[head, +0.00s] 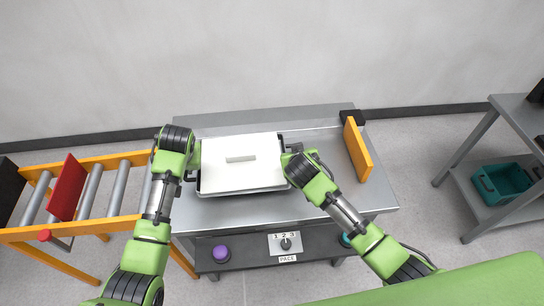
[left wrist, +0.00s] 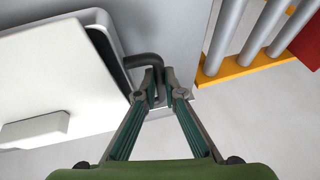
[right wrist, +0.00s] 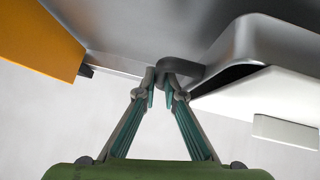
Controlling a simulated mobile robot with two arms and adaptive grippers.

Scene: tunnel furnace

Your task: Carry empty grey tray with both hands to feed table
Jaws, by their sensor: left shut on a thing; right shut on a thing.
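The grey tray (head: 243,190) is on or just above a grey metal table (head: 330,150); I cannot tell whether it touches. A white flat piece with a raised bar (head: 240,157) covers its inside, so its floor is hidden. My left gripper (left wrist: 160,86) is shut on the dark bent handle (left wrist: 143,61) at the tray's left side. My right gripper (right wrist: 167,80) is shut on the dark handle (right wrist: 182,70) at the right side. In the head view both fingertips are largely hidden by my arms.
An orange upright plate (head: 358,150) stands on the table right of the tray. An orange roller conveyor (head: 90,195) with a red plate (head: 67,187) is left. A shelf with a teal crate (head: 502,183) is right.

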